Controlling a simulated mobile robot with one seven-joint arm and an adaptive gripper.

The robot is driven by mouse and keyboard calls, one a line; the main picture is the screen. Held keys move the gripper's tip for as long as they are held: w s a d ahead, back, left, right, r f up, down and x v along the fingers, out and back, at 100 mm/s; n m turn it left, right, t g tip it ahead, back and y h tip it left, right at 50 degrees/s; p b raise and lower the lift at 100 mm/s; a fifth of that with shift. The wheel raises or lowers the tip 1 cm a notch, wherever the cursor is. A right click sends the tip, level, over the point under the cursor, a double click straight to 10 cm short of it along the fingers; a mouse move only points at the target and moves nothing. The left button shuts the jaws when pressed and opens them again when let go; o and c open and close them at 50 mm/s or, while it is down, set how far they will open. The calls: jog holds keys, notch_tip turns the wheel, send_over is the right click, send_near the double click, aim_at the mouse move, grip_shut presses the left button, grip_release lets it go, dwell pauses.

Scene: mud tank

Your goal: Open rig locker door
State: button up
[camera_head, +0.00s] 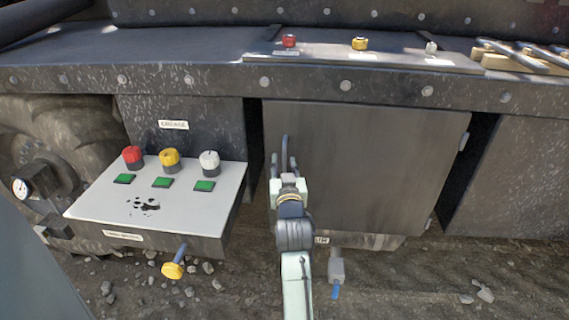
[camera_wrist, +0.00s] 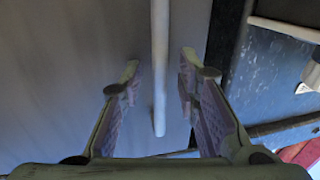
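The rig locker door (camera_head: 375,165) is a flat grey panel under the ledge and looks shut. Hinge-like tabs show on its right edge. Its handle (camera_head: 285,146) is an upright bar near the door's left edge. In the wrist view the handle (camera_wrist: 159,75) is a pale bar running down from the top, in front of the grey door (camera_wrist: 65,60). My gripper (camera_head: 284,166) is at the handle. In the wrist view my gripper (camera_wrist: 160,78) is open, with one finger on each side of the bar and gaps between. The arm hides part of the door's lower left.
A white control panel (camera_head: 110,205) with red, yellow and white knobs juts out left of the door. A yellow knob (camera_head: 173,270) sticks out below it. A ledge (camera_head: 200,78) runs above the door. Gravelly ground (camera_head: 450,280) lies in front.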

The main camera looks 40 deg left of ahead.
jog(key=shift+c, duration=0.5)
grip_shut()
dwell(0.5)
